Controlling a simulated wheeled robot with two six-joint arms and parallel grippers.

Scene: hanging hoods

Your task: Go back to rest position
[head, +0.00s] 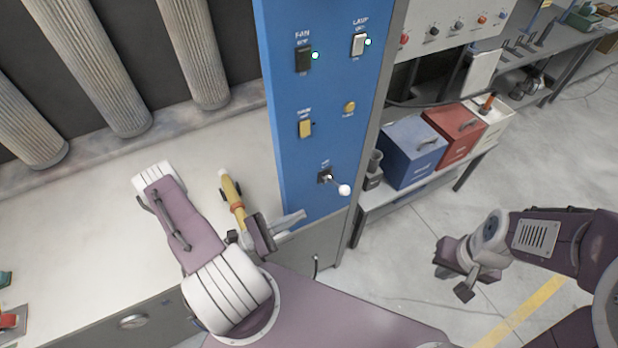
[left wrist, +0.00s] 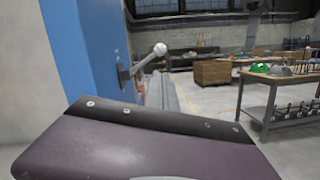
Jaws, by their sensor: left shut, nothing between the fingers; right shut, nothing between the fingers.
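My left gripper (head: 290,221) is in front of the lower part of the blue control panel (head: 290,150). It is shut and empty, with its fingers pointing right, below and left of a lever with a white ball knob (head: 344,190). A gap shows between them in the head view. The left wrist view shows the same knob (left wrist: 160,49) beyond the dark purple housing; the fingertips are hidden there. My right gripper (head: 464,285) hangs over the open floor at the right, shut and empty.
A pale counter (head: 60,235) lies left of the panel; a yellow-handled tool (head: 232,190) shows beside my left arm. Blue (head: 412,150) and red (head: 455,135) boxes stand on a shelf right of the panel. The floor (head: 400,245) around my right gripper is clear.

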